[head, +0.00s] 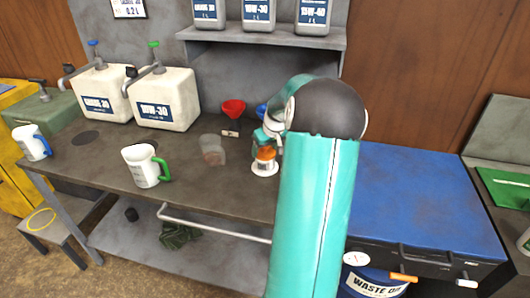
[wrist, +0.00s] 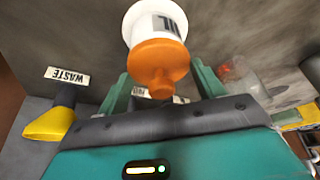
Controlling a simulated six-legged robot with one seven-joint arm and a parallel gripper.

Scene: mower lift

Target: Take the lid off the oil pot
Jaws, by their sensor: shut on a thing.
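The oil pot (head: 264,170) is a small white pot standing on the workbench, partly behind my arm in the head view. Its orange lid (head: 266,153) sits on top, with no clear gap visible. In the wrist view, the white pot body (wrist: 152,18) with dark lettering and the orange lid (wrist: 158,58) with its knob are seen close up. My gripper (wrist: 160,84) is shut on the lid, its green fingers on either side of the knob. The finger contact is partly hidden by the gripper's dark front edge.
A clear cup (head: 212,149) and a red funnel (head: 233,108) stand left of the pot. A white mug with a green handle (head: 144,167) is farther left. Large white oil cans (head: 166,100) stand behind. A blue-topped cabinet (head: 420,200) is at the right.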

